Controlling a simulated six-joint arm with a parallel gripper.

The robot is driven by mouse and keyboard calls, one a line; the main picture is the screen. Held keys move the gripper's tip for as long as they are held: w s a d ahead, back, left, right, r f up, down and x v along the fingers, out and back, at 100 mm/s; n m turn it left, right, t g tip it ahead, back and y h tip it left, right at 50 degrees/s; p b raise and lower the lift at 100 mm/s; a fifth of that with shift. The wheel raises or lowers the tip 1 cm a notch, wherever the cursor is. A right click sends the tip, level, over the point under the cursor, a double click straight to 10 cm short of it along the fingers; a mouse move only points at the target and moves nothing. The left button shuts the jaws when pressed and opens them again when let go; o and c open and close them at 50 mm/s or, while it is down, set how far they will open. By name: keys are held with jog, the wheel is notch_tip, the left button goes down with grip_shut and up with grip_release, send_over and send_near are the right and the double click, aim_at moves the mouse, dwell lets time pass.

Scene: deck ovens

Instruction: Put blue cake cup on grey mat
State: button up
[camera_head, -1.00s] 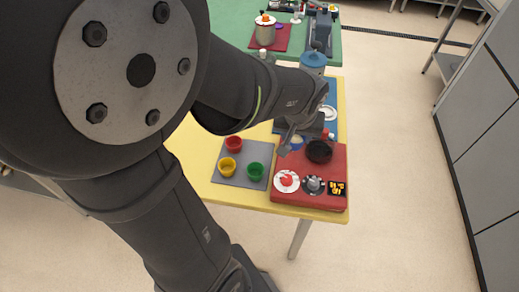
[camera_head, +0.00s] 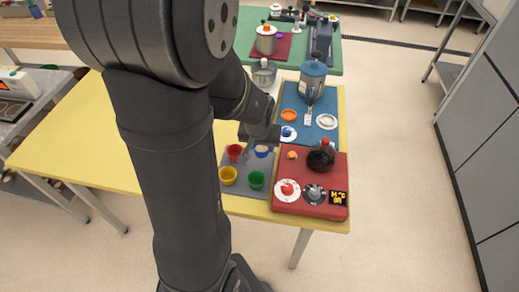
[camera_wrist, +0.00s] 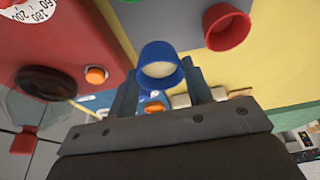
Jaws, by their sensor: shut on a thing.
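My gripper (camera_wrist: 160,78) is shut on the blue cake cup (camera_wrist: 158,52), one finger on each side of it; pale filling shows inside. In the head view the blue cup (camera_head: 262,152) is over the far right corner of the grey mat (camera_head: 243,169), right of the red cup (camera_head: 234,152). I cannot tell whether its base touches the mat. The red cup also shows in the wrist view (camera_wrist: 227,28), apart from the blue cup. The yellow cup (camera_head: 228,176) and green cup (camera_head: 256,180) stand on the mat's near part.
A red stove (camera_head: 315,183) with a black pan (camera_head: 320,161) and a small orange item (camera_head: 292,155) adjoins the mat on the right. The yellow table (camera_head: 85,140) is clear at left.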

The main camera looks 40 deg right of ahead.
aim_at(262, 153)
jog(key=shift+f, duration=1.9)
jog(key=o, duration=1)
jog(key=shift+f, duration=0.15)
jog(key=v, duration=1.2)
jog(key=x, duration=1.2)
